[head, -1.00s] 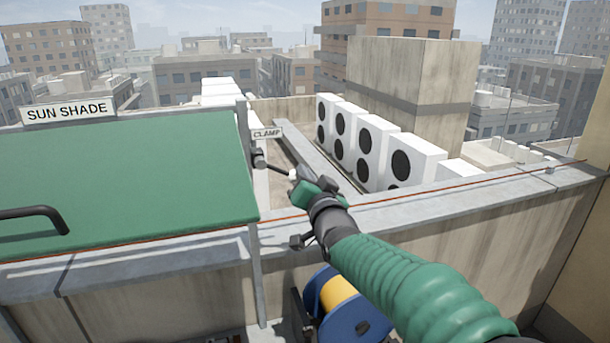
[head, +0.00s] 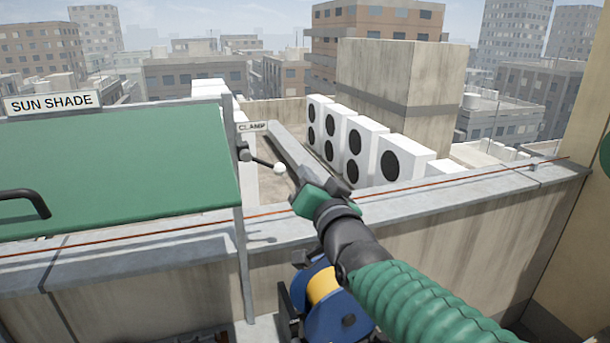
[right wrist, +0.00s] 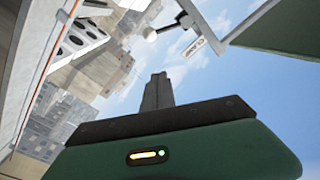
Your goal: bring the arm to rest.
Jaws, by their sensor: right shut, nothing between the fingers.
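My right gripper (head: 326,186) is shut and empty above the parapet ledge. It is to the right of and a little below the clamp lever (head: 262,160), with a visible gap in the head view. The lever has a white knob (head: 280,168) and sticks out to the right from the shade's post, under the "CLAMP" label (head: 252,127). In the right wrist view the closed fingers (right wrist: 157,90) point up, and the white knob (right wrist: 187,20) shows beyond them at the top. My left gripper is not in view.
The green sun shade panel (head: 110,165) with a dark handle (head: 28,199) fills the left. A red cable (head: 440,187) runs along the parapet ledge (head: 500,188). A blue and yellow reel (head: 335,315) sits below my arm. White condensers (head: 400,158) stand beyond the parapet.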

